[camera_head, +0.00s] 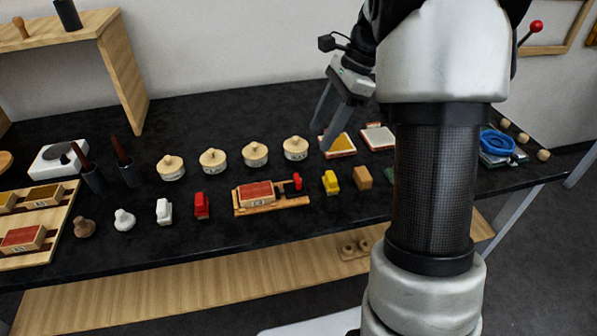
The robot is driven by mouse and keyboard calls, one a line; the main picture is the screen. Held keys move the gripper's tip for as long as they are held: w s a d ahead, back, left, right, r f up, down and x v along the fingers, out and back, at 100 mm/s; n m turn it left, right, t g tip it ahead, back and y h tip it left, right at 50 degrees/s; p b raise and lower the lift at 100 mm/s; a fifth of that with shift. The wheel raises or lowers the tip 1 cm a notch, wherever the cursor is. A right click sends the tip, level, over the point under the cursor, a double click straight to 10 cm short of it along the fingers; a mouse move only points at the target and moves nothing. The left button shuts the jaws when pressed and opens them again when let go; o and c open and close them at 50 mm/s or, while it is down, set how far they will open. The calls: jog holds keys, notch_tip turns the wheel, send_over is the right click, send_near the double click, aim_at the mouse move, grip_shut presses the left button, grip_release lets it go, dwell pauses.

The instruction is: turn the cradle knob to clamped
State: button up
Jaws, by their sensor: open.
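The cradle (269,209) is a wooden base on the black table, a little left of my arm. A red block with a pale label (255,193) lies in it. A red knob (297,181) stands up at the cradle's right end; its setting is too small to tell. My gripper (325,130) is open and empty, with its fingers pointing down, above and to the right of the knob, toward the back of the table. It is apart from the knob. My arm hides part of the table to the right.
Several lidded round pots (213,161) stand in a row behind the cradle. A red piece (202,205) and a white piece (164,211) stand to its left. A yellow piece (331,182) and a wooden block (363,178) stand close to its right. Shallow trays (378,137) lie near my gripper.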

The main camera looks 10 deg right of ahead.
aim_at(298, 178)
jog(key=b+x, duration=0.2)
jog(key=x, duration=1.2)
jog(key=c, duration=1.1)
